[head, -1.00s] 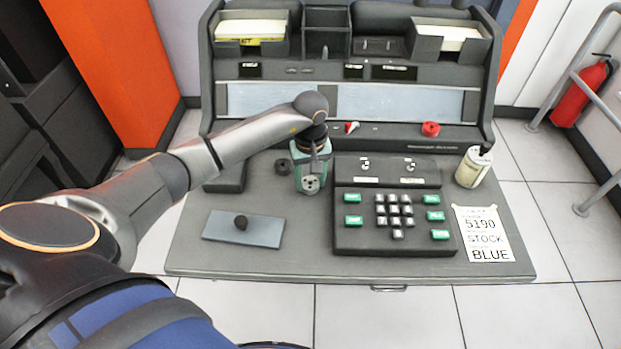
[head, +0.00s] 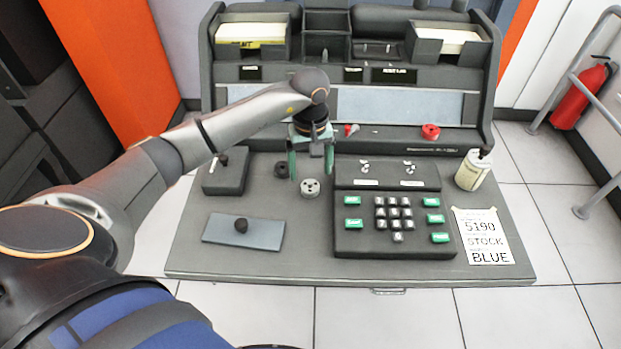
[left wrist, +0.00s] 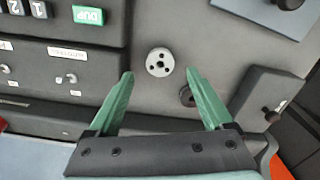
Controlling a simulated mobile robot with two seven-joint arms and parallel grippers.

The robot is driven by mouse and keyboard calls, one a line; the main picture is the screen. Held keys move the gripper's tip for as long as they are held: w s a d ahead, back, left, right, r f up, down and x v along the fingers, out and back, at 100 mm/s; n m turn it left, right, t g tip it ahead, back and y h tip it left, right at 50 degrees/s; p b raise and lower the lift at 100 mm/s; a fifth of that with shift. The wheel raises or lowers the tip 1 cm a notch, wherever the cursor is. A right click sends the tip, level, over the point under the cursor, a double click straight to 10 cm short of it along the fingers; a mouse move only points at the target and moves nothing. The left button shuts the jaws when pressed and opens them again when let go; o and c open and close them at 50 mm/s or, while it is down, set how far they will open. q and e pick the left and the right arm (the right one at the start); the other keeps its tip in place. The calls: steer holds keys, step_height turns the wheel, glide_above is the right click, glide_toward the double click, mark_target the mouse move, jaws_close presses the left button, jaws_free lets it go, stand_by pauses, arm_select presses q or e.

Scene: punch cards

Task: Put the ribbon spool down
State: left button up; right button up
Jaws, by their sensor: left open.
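The ribbon spool, a light grey disc with dark holes (head: 310,188), lies flat on the grey desk top left of the keypad. It also shows in the left wrist view (left wrist: 159,62), just beyond the fingertips. My left gripper (head: 311,172), with green fingers, is open and empty above and behind the spool. In the left wrist view, its two fingers (left wrist: 159,74) are spread wide, with clear space between them and the spool. My right gripper is not in view.
A black spool (head: 283,170) lies close behind and left of the grey one. A keypad (head: 360,238) stands to the right. A blue-grey plate with a black knob (head: 262,231) lies front left. A small can (head: 472,172) and a printed card (head: 487,256) are at the right.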

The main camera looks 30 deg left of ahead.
arm_select(q)
step_height(320, 180, up, 7)
steer(key=shift+f, duration=0.15)
stand_by(0.6)
